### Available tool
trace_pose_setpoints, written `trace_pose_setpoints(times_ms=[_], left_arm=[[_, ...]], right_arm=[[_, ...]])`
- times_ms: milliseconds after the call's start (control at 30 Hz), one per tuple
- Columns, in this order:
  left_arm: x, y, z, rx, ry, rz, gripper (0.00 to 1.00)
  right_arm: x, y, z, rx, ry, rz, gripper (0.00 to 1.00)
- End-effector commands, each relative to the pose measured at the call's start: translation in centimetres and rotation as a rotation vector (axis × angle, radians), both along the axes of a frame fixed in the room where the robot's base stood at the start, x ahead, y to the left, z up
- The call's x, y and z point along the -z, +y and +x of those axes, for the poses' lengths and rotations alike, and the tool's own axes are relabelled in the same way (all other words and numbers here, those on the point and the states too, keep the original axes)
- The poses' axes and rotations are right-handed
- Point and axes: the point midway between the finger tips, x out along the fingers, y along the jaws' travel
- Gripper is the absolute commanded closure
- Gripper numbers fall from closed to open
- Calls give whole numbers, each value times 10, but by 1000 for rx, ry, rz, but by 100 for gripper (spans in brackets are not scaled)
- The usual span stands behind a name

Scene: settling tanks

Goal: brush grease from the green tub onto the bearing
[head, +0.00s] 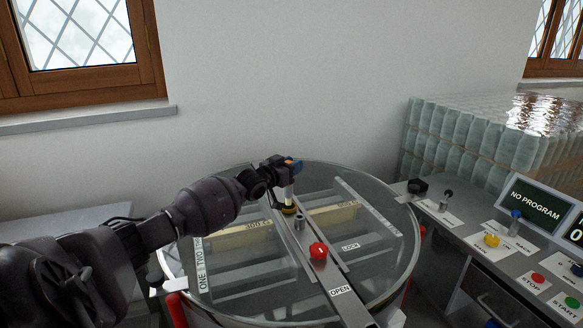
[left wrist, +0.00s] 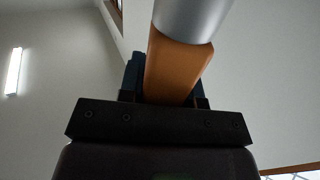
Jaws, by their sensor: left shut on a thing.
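My left gripper (head: 288,166) is shut on the orange handle of a brush (head: 289,192) above the round tank. In the left wrist view the orange handle and the grey metal ferrule of the brush (left wrist: 180,65) rise from the jaws. In the head view the brush points down, and its tip reaches a small brass-coloured part near a short grey metal post (head: 299,223) on the tank's crossbar. I cannot tell the bristles from the bearing there, or whether they touch. The green tub is not in view. My right gripper is not in view.
The round tank has a clear top (head: 380,260), a metal crossbar and a red knob (head: 318,250) beside OPEN and LOCK labels. A control panel (head: 490,245) with buttons and a NO PROGRAM screen (head: 536,205) stands right. Wrapped bottles (head: 470,140) are stacked behind it.

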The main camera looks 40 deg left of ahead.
Motion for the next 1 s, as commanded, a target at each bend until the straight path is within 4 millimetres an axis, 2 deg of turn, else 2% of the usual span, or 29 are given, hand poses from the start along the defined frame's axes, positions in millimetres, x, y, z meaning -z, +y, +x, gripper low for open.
trace_pose_setpoints(times_ms=[33, 600, 1000], left_arm=[[-7, 0, 0, 0, -1, 0, 92], [-43, 0, 0, 0, 0, 1, 92], [-68, 0, 0, 0, 1, 0, 92]], right_arm=[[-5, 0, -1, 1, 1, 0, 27], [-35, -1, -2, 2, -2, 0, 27], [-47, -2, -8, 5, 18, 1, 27]])
